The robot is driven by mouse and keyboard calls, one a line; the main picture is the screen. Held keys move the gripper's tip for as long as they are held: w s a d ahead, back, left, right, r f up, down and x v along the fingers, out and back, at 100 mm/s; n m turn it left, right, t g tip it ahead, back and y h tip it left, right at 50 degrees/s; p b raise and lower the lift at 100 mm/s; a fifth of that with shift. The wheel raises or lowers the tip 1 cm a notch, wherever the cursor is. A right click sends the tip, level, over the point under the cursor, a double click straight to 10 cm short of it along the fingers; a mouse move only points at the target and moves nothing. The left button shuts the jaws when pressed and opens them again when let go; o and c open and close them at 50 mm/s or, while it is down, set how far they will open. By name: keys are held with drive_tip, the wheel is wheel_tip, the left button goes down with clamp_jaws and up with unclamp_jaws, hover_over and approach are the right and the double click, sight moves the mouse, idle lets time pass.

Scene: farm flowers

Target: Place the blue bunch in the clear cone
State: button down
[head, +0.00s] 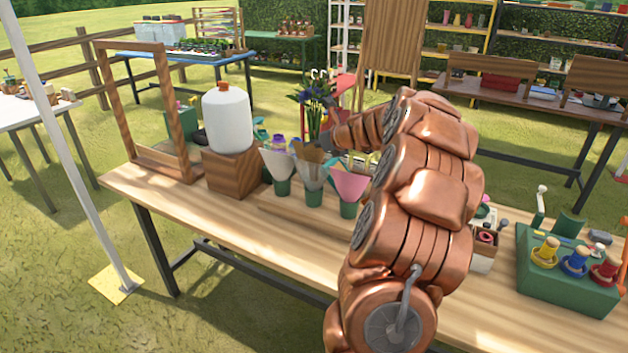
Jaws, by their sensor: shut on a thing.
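The blue bunch (314,97), dark blue flowers with green leaves and stems, is upright above the row of paper cones. My gripper (328,137) is at its stems, shut on them; the fingers are small and partly hidden by my copper arm. Below stands a pale, see-through-looking cone (311,174) in a green holder, apparently the clear cone. The lower stem ends are hard to make out, so I cannot tell whether they are inside its mouth. A pale blue-grey cone (277,163) with something purple at its top stands left, and a pink cone (350,186) right.
A white jug (227,118) on a wooden block (232,172) and an upright wooden frame (107,105) stand left of the cones. A green box with colored spools (567,280) sits at the right. The table's front left (225,215) is clear.

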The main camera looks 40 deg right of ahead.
sight(316, 165)
drive_tip(key=shift+a+f, duration=0.1)
drive_tip(key=shift+f, duration=3.6)
drive_tip(key=c, duration=1)
unclamp_jaws()
drive_tip(key=shift+r, duration=0.2)
drive_tip(key=b+v, duration=0.1)
drive_tip(key=v, duration=1.1)
